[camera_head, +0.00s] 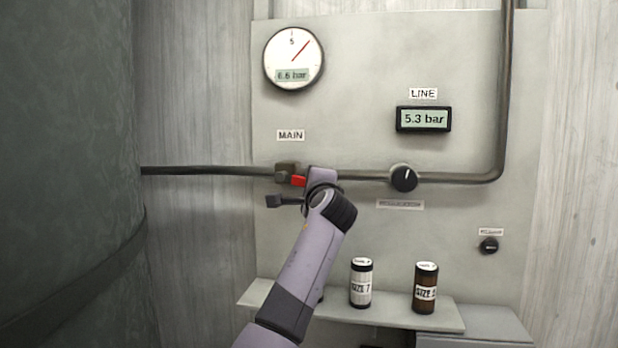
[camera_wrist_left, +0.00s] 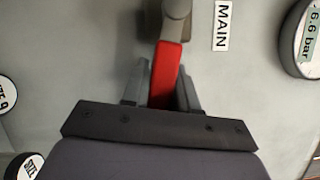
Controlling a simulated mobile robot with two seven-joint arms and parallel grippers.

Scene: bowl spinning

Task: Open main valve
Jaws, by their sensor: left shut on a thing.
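The main valve (camera_head: 287,169) sits on the pipe under the MAIN label (camera_head: 290,135). Its red handle (camera_head: 298,181) shows as a short piece pointing right and slightly down; the rest is hidden behind my left wrist. In the left wrist view the red handle (camera_wrist_left: 168,65) runs down between the two grey fingers. My left gripper (camera_wrist_left: 160,92) is shut on it. In the head view my left arm reaches up from the bottom to the valve and hides the fingertips. My right gripper is not in view.
A round gauge (camera_head: 294,58) reads 6.6 bar; the LINE display (camera_head: 424,119) reads 5.3 bar. A black knob (camera_head: 404,178) sits right of the valve. Two labelled canisters (camera_head: 361,283) (camera_head: 426,288) stand on a shelf (camera_head: 390,318). A large dark tank (camera_head: 65,150) fills the left.

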